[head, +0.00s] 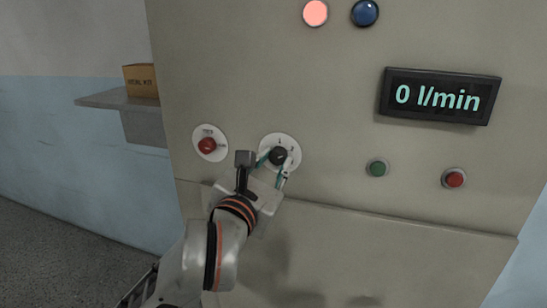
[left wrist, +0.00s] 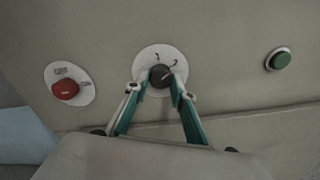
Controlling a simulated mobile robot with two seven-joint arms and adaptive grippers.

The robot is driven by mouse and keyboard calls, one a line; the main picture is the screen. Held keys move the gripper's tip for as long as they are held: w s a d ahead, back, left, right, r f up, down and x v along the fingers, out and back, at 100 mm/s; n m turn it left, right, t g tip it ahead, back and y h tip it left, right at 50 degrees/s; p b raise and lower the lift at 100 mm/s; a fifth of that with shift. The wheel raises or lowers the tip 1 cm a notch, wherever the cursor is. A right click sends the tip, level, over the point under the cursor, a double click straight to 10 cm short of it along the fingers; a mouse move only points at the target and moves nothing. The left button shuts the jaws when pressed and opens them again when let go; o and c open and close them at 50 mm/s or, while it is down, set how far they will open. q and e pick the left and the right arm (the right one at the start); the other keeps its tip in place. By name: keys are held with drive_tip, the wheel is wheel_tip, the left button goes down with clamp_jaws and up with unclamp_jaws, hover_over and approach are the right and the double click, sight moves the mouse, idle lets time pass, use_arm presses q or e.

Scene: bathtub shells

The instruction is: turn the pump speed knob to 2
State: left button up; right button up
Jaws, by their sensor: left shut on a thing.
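The pump speed knob (head: 279,155) is a dark round knob on a white round dial plate (head: 292,143) on the beige panel. In the left wrist view the knob (left wrist: 161,75) sits between the fingertips, with small marks on the plate (left wrist: 152,53) above it. My left gripper (head: 274,160) is shut on the knob, one finger on each side; it also shows in the left wrist view (left wrist: 160,84). The knob's pointer is too small to read. The display (head: 439,97) reads 0 l/min. My right gripper is not in view.
A red knob on a white plate (head: 207,145) is left of the dial. A green button (head: 377,168) and a red button (head: 454,179) are to the right. A lit pink lamp (head: 315,13) and a blue one (head: 365,12) are above. A shelf (head: 110,99) holds a box (head: 141,81).

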use_arm(q)
drive_tip(key=shift+f, duration=0.1)
idle(0.3)
drive_tip(key=o, duration=1.1)
drive_tip(key=shift+s, duration=0.1)
drive_tip(key=v, duration=0.7)
drive_tip(key=shift+s+a, duration=0.1)
